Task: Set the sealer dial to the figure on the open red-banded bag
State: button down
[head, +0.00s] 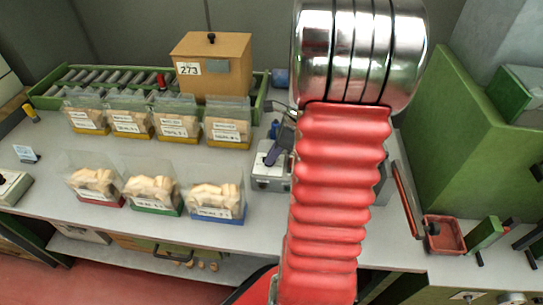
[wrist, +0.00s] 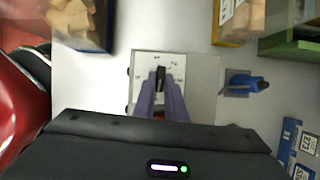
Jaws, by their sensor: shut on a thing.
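The sealer's dial plate (wrist: 145,63) is white with small marks around a dark dial knob (wrist: 160,72). My gripper (wrist: 161,84) is shut on the knob, its two purple-grey fingers on either side. The marks are too small to read surely. The open red-banded bag (head: 92,184) stands front left, holding pale corks. Its white label is too small to read.
A green-banded bag (head: 152,192) and a blue-banded bag (head: 215,203) stand beside it. Several yellow-banded bags (head: 178,124) stand behind, before a wooden box (head: 226,64) marked 273. A small blue-handled part (wrist: 248,84) lies right of the dial. A red tray (head: 444,235) is at right.

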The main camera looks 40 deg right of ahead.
jog(key=n+g+y, duration=0.1)
jog(key=n, duration=0.3)
jog(key=shift+w+d+f+n, duration=0.1)
jog(key=shift+n, duration=0.3)
jog(key=shift+w+n+g+y, duration=0.15)
jog(key=shift+n+g, duration=0.3)
jog(key=shift+n, duration=0.55)
jog(key=shift+n+g+y, duration=0.25)
jog(key=shift+n+g, duration=0.2)
jog(key=shift+n, duration=0.55)
jog(key=c, duration=1.8)
grip_release()
jog(key=shift+d, duration=0.1)
jog(key=shift+d+r, duration=0.3)
jog(key=shift+r, duration=0.35)
jog(key=v, duration=1.2)
jog(key=shift+r, duration=0.2)
